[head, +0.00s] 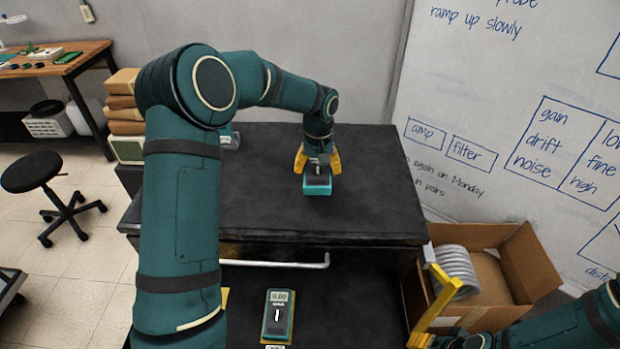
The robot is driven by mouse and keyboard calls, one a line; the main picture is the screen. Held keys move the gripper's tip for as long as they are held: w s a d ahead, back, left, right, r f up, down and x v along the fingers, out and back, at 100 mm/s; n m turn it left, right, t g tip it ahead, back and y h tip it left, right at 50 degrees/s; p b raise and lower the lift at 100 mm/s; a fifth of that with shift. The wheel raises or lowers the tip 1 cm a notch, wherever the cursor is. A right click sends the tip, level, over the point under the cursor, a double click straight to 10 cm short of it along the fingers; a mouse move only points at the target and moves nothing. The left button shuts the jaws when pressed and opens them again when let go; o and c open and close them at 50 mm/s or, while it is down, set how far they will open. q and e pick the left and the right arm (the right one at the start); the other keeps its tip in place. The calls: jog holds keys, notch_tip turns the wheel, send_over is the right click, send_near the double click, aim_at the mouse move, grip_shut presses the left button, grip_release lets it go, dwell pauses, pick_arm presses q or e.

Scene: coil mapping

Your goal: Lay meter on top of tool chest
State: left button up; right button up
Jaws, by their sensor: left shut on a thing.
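The tool chest (260,205) has a wide dark top and a pale bar handle on its front. My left gripper (318,163) has yellow fingers and is shut on a small teal box-like device with a dark top (317,187), at or just above the chest top; I cannot tell if it touches. A handheld meter (278,313) with a display reading 0.00 lies on the dark lower surface in front of the chest. My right gripper (436,305) shows its yellow finger parts at the lower right, beside the cardboard box; its opening is unclear.
An open cardboard box (495,262) with a grey coil (456,270) stands right of the chest. A whiteboard (510,120) is behind it. Stacked boxes (124,115), a black stool (50,190) and a workbench (60,65) are at left. Much of the chest top is clear.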

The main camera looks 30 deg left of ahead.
aim_at(318, 166)
pick_arm(q)
jog(key=shift+w+f, duration=0.15)
jog(key=shift+f, duration=2.6)
jog(key=o, duration=1.2)
jog(key=shift+f, duration=0.1)
jog(key=shift+o, duration=0.2)
notch_tip(318, 166, up, 12)
jog(key=shift+r, duration=0.15)
